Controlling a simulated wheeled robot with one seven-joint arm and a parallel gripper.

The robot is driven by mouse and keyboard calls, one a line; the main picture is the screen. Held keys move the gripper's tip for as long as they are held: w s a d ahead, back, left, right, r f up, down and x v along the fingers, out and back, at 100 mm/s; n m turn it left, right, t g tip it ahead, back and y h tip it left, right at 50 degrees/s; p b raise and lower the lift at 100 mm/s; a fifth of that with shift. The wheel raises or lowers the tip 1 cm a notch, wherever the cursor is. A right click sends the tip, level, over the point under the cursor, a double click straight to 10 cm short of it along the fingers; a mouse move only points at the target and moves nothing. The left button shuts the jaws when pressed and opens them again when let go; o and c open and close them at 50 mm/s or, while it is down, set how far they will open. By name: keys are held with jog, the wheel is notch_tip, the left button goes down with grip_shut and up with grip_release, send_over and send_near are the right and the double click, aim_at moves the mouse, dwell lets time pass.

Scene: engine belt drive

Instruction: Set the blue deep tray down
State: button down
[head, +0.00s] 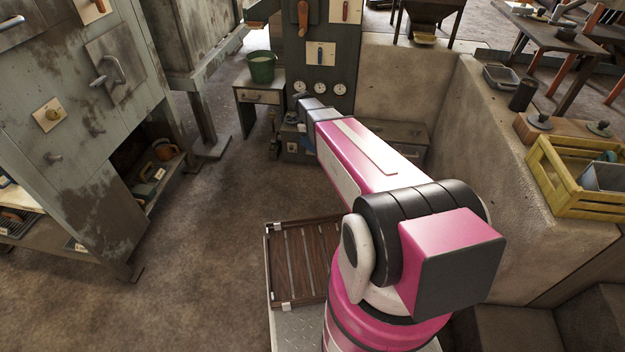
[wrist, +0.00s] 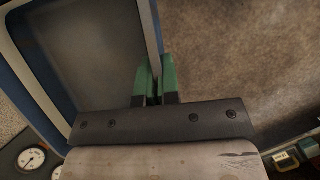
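The blue deep tray (wrist: 22,75) fills the upper left of the wrist view, with a blue outer rim and a grey inside. Its right wall runs between the green fingertips of my gripper (wrist: 156,82). My gripper is shut on that wall. The tray's far end is cut off by the picture's edge. In the head view my arm reaches away, and its end, with my gripper (head: 300,110), is near the dark gauge cabinet. The tray is too small and too hidden there to make out clearly.
A dark cabinet with gauges (head: 320,88) stands by the arm's end, beside a small table (head: 258,95) with a green bucket (head: 262,67). A low grey chest (head: 400,132) is behind the arm. Bare floor (head: 205,235) lies to the left. A yellow crate (head: 570,190) sits right.

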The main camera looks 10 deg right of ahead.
jog(key=w+f+n, duration=0.2)
jog(key=w+f, duration=0.1)
jog(key=f, duration=1)
jog(key=w+a+f+n+t+h, duration=0.1)
jog(key=w+f+n, duration=0.1)
jog(key=f, duration=1.1)
jog(key=w+a+f+n+t, duration=0.1)
jog(key=w+f+n, duration=0.2)
jog(key=f, duration=1)
jog(key=shift+w+f, duration=0.3)
jog(key=shift+w, duration=0.45)
jog(key=shift+w+d+r, duration=0.1)
jog(key=shift+w+d, duration=0.2)
jog(key=shift+w, duration=0.55)
jog(key=w, duration=0.2)
jog(key=w+d, duration=0.1)
jog(key=w, duration=0.1)
jog(key=w+d, duration=0.1)
jog(key=shift+w, duration=0.4)
jog(key=shift+f, duration=0.45)
jog(key=shift+f, duration=0.15)
jog(key=c, duration=1.4)
grip_release()
jog(key=shift+o, duration=0.2)
